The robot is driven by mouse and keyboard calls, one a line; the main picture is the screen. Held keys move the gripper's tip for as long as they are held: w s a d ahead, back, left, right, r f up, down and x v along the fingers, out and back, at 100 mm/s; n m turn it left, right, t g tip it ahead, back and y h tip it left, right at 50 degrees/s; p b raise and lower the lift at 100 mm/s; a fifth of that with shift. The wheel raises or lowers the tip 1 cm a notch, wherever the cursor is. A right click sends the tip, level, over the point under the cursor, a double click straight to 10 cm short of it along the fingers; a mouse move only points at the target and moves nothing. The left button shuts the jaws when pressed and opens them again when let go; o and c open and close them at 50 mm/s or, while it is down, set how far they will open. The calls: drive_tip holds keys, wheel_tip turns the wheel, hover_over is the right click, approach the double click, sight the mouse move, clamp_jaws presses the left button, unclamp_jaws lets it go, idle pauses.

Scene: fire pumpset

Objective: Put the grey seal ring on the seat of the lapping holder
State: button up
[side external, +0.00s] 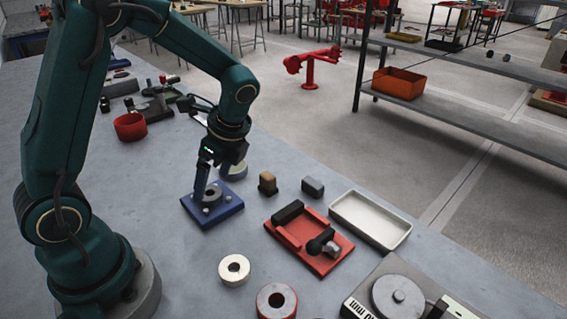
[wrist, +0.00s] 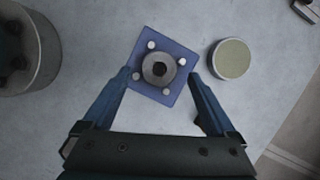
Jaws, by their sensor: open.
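The blue square plate, which looks like the lapping holder (side external: 229,209), lies flat on the bench with several pale pins near its corners. It also shows in the wrist view (wrist: 178,44). A grey ring with a dark hole, apparently the grey seal ring (side external: 212,191), sits at the plate's middle between the pins; it is central in the wrist view (wrist: 147,68). My gripper (side external: 210,184) is low over the plate. In the wrist view my gripper (wrist: 160,74) is open, one finger on each side of the ring, with gaps between. I cannot tell whether the ring is fully seated.
A round pale-topped pot (wrist: 231,58) stands close beside the right finger. A red fixture (side external: 325,262), a white tray (side external: 350,228), small blocks (side external: 267,183), a cream ring (side external: 234,277) and a red-rimmed grey ring (side external: 290,305) stand nearby. Bare bench lies left of the plate.

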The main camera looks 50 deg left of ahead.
drive_tip(key=v, duration=0.9)
drive_tip(key=s+d+r+n+t+h, duration=0.2)
drive_tip(key=s+d+n+t+h, duration=0.2)
drive_tip(key=n, duration=0.9)
drive_tip(key=s+d+t, duration=0.3)
drive_tip(key=s, duration=0.2)
drive_tip(key=shift+d+n, duration=0.2)
drive_tip(key=shift+n, duration=0.1)
